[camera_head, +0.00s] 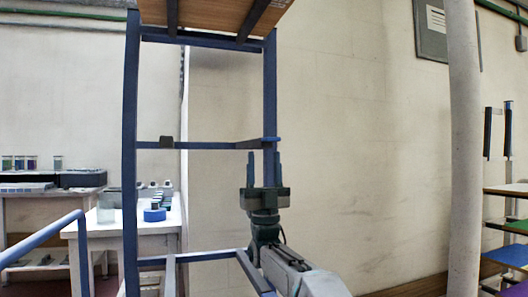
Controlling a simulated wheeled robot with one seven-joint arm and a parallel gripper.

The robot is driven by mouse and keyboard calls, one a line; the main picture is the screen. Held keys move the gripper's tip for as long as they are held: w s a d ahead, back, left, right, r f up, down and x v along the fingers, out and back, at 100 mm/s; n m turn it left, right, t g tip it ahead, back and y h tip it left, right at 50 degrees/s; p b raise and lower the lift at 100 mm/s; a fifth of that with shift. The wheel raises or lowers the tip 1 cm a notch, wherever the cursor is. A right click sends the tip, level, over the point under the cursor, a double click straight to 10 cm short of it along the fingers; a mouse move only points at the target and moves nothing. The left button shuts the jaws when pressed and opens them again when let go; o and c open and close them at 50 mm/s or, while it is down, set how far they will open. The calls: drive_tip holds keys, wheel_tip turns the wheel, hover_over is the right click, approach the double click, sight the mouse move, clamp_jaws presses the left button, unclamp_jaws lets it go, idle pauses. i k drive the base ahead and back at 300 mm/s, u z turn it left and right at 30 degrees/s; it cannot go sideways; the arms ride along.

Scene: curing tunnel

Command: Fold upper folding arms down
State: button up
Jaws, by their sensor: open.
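A blue metal rack (131,150) stands upright in front of me with crossbars at several heights. At its top, two dark arms, one left (172,14) and one right (254,20), stick out towards me beneath a wooden board (212,14). The board's top is out of view. The middle crossbar (210,145) carries a small dark block at its left. Lower arms (253,272) stick out near the bottom. My gripper (265,156) points up with its two fingers apart and empty, in front of the rack's right post; contact cannot be told.
A white table (128,243) with small items and a blue roll stands left, behind a blue rail (42,240). A pale pillar (463,150) and coloured shelves (508,255) are on the right.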

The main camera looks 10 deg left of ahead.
sight(166, 142)
drive_tip(key=k, duration=1)
